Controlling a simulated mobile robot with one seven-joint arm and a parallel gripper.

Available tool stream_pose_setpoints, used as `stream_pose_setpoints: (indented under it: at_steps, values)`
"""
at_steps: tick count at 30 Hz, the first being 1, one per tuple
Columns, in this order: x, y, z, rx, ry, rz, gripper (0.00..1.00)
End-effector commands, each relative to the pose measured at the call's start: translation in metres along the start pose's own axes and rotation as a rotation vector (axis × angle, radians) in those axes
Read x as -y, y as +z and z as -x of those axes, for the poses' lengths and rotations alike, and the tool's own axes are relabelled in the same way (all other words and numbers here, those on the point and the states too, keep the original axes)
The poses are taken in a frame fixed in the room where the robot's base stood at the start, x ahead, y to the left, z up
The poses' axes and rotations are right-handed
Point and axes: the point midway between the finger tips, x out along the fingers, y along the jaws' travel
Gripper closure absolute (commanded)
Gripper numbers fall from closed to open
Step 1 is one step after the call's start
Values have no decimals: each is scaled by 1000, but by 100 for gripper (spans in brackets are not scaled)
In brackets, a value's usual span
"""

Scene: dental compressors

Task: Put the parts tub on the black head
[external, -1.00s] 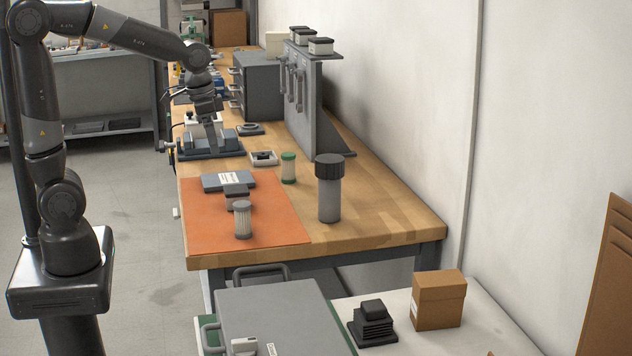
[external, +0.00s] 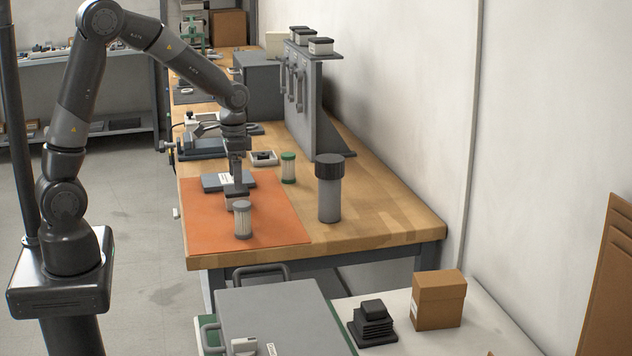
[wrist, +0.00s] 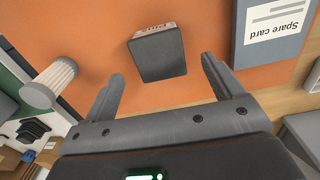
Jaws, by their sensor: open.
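The parts tub (external: 235,204), a small box with a dark grey lid and pale labelled side, sits on the orange mat. In the wrist view the tub (wrist: 159,55) lies ahead of and between my open fingers, its lid facing the camera. My gripper (external: 236,186) points down just above the tub and is empty; the wrist view shows both its fingers (wrist: 161,72) apart. Whether the fingertips reach down beside the tub cannot be told. The black head (external: 372,324), a finned black block with a smaller block on top, stands on the pale surface at lower right.
A pleated filter (external: 242,221) stands close in front of the tub. A grey spare card (external: 228,181) lies behind it. A green-capped filter (external: 288,168) and a tall black-capped canister (external: 329,190) stand to the right. A grey case (external: 270,315) and cardboard box (external: 438,299) flank the head.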

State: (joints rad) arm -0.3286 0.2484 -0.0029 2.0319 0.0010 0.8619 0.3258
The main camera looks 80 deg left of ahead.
Motion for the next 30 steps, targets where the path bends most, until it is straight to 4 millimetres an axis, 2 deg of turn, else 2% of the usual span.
stream_pose_setpoints:
  at_steps: [10,19,30]
  values:
    - [-1,1,-46,2,1,-1,15]
    - [-1,0,-51,-1,0,0,15]
    - [-1,0,-50,-1,0,0,45]
